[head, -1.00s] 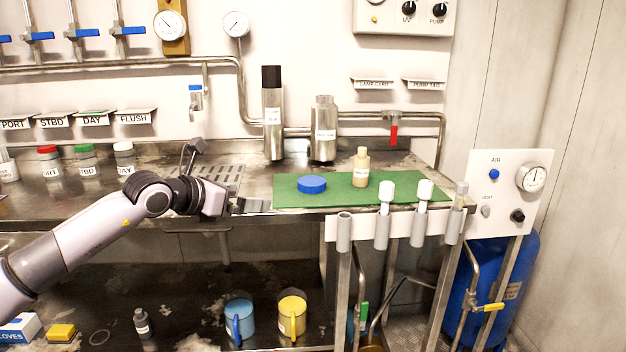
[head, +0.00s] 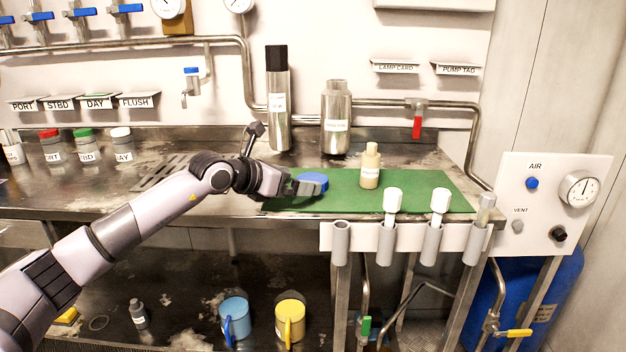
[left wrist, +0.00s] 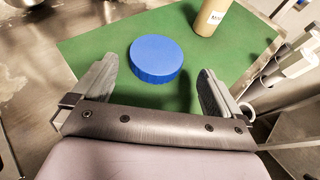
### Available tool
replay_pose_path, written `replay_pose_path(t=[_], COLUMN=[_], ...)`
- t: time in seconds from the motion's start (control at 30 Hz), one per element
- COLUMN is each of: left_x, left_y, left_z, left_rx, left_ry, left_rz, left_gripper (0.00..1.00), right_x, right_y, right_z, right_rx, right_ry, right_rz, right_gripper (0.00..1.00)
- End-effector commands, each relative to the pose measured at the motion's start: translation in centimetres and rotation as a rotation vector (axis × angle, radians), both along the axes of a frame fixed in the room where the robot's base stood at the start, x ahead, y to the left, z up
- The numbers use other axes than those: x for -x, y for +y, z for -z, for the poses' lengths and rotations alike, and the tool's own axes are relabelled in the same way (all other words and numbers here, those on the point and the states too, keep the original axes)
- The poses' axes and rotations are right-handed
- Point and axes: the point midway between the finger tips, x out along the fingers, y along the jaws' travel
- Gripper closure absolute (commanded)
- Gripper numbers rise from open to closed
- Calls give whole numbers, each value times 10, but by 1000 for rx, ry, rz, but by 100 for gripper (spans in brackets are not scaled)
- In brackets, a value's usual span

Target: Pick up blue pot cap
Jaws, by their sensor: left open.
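The blue pot cap (head: 312,181) is a round blue lid lying flat on the green mat (head: 428,190), near the mat's left end. It also shows in the left wrist view (left wrist: 156,59), just ahead of the fingers and between their lines. My left gripper (head: 306,187) is beside the cap in the head view and hides part of it. In the left wrist view my left gripper (left wrist: 155,84) is open, with its two fingers apart and nothing held. My right gripper is in neither view.
A tan labelled bottle (head: 370,166) stands on the mat to the right of the cap. Steel cylinders (head: 336,118) stand behind the mat. White-capped tubes (head: 393,201) sit in holders along the bench's front edge. The right part of the mat is clear.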

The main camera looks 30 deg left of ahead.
Motion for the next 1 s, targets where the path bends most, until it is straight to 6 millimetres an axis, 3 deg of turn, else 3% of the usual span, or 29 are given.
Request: replay_pose_path(t=[0.3,0.67,0.7,0.83,1.0], left_x=[-36,-43,-42,-42,-42], left_y=[-4,-6,-6,-6,-6], left_z=[11,15,15,15,15], left_rx=[4,0,1,0,1], left_ry=[-1,0,-1,0,-1], left_rz=[0,1,1,1,1], left_gripper=[0,0,6,49,52], right_x=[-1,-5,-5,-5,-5], right_y=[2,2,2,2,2], right_z=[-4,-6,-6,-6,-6], right_rx=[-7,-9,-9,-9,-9], right_ry=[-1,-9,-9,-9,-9], right_rz=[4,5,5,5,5], right_gripper=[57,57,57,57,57])
